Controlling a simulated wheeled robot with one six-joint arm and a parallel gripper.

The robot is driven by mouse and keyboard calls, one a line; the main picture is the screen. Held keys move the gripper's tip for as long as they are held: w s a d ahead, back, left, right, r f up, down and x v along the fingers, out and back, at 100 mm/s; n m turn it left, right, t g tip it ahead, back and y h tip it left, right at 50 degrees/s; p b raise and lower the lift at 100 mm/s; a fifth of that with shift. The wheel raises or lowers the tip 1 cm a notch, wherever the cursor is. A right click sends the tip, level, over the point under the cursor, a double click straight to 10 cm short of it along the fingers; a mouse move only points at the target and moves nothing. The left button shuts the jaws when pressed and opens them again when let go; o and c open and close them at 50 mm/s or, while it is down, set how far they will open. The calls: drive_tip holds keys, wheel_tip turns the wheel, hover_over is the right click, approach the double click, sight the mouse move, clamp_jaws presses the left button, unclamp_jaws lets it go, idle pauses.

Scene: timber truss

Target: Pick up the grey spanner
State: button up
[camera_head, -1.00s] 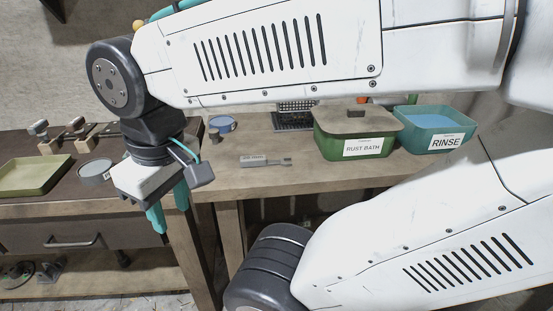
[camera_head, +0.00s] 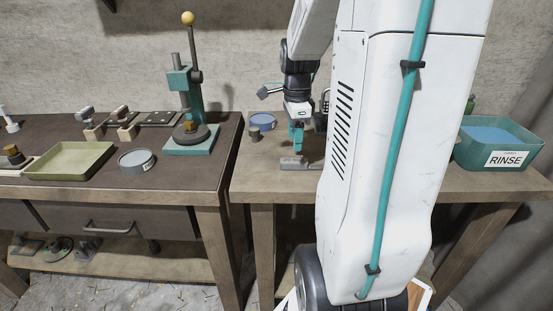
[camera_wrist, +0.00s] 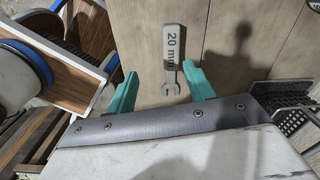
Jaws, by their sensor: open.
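The grey spanner (camera_wrist: 173,55) lies flat on the wooden bench, marked "20 mm", with its open jaw end towards my gripper in the wrist view. In the head view the spanner (camera_head: 294,163) shows in part, its right end hidden behind my arm. My gripper (camera_wrist: 161,92) is open, its two teal fingers apart on either side of the spanner's jaw end as seen from the wrist. In the head view my gripper (camera_head: 297,147) hangs pointing down over the spanner. I cannot tell how high the fingertips are above the bench.
The blue-green rinse tub (camera_head: 499,145) stands at the right of the bench. A small dark round-topped piece (camera_head: 255,135) and a blue-rimmed round dish (camera_head: 263,121) stand behind and left of the spanner. A teal press (camera_head: 190,137) and a green tray (camera_head: 69,160) are on the left bench.

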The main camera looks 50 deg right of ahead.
sight(300, 160)
drive_tip(key=d, duration=0.1)
drive_tip(key=f+m, duration=0.1)
drive_tip(key=d+m, duration=0.1)
drive_tip(key=shift+s+d+f, duration=0.25)
drive_tip(key=shift+d+f, duration=0.05)
drive_tip(key=shift+d, duration=0.05)
drive_tip(key=f, duration=0.7)
drive_tip(key=shift+w+f, duration=0.2)
drive_tip(key=shift+f, duration=0.1)
clamp_jaws()
